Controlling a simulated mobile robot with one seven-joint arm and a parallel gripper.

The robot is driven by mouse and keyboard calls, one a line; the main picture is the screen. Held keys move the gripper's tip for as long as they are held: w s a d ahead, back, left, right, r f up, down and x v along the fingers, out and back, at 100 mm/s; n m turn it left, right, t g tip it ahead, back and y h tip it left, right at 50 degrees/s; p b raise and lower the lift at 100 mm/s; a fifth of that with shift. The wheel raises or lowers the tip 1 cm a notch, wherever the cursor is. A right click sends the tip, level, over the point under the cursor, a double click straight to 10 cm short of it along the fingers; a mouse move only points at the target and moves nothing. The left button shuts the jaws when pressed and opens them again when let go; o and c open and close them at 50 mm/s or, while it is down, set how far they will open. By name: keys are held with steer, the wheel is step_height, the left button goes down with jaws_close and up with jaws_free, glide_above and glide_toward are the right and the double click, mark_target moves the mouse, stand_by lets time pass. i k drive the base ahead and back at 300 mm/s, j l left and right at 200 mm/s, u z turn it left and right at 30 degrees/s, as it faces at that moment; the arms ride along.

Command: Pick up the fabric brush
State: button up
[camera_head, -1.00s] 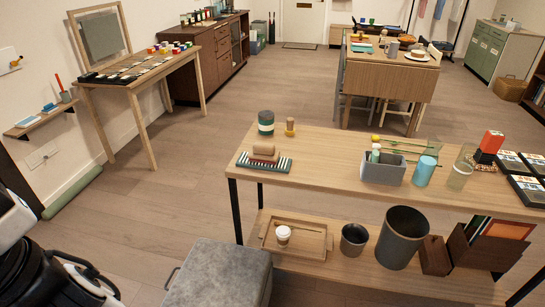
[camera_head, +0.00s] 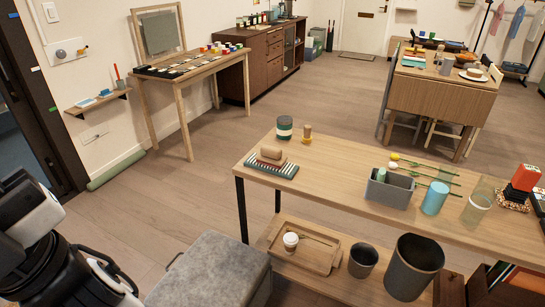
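I cannot tell for sure which thing is the fabric brush. A tan, rounded block on a reddish-brown base (camera_head: 271,155) rests on a striped folded cloth (camera_head: 285,171) at the left end of the wooden table (camera_head: 340,172); it may be the brush. A small upright wooden piece (camera_head: 307,134) stands behind it, beside a green and white jar (camera_head: 284,128). White and black parts of my arm show at the lower left, well away from the table. My gripper's fingertips cannot be made out.
A grey bin (camera_head: 389,190), a blue cup (camera_head: 434,199) and a clear glass (camera_head: 477,208) stand further right on the table. The lower shelf holds a tray (camera_head: 303,250) and dark pots. A grey ottoman (camera_head: 212,272) stands in front; open floor lies left of the table.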

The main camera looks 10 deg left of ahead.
mark_target(271, 156)
steer(key=i+l+u, duration=0.15)
steer(key=l, duration=0.15)
steer(key=i+l+u, duration=0.1)
steer(key=l, duration=0.2)
steer(key=i+l+u, duration=0.15)
steer(key=l, duration=0.2)
steer(key=i+l+u, duration=0.15)
steer(key=i, duration=0.25)
steer(key=i+l+u, duration=0.15)
steer(key=i, duration=0.3)
steer(key=i+l+u, duration=0.15)
steer(key=i, duration=0.25)
